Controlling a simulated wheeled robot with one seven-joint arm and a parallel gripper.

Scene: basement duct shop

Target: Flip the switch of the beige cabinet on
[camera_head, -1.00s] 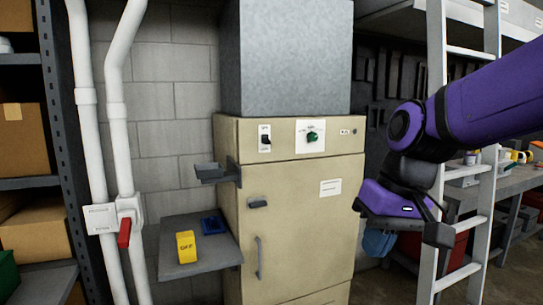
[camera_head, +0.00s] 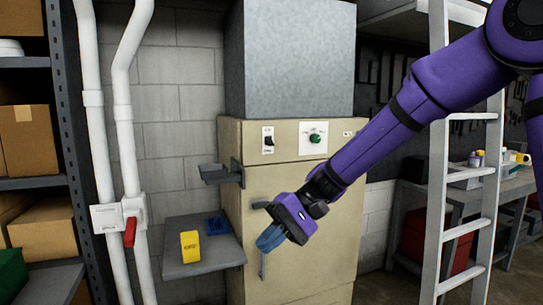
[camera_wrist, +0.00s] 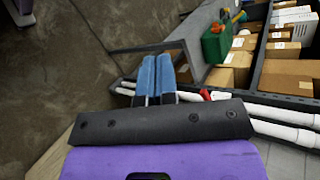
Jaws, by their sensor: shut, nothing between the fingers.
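The beige cabinet (camera_head: 335,215) stands against the block wall with a grey metal duct on top. Its black toggle switch (camera_head: 268,141) sits on a white plate at the upper left of the front; which way the lever is set is too small to tell. A green knob (camera_head: 314,139) on a white plate is to its right. My gripper (camera_head: 270,238) is shut and empty, in front of the cabinet's door, below the switch and apart from it. Its blue fingers also show close together in the wrist view (camera_wrist: 156,78).
A small grey bracket (camera_head: 222,174) juts out at the cabinet's left. White pipes with a red lever (camera_head: 130,232) stand left. A ladder (camera_head: 437,180) stands right.

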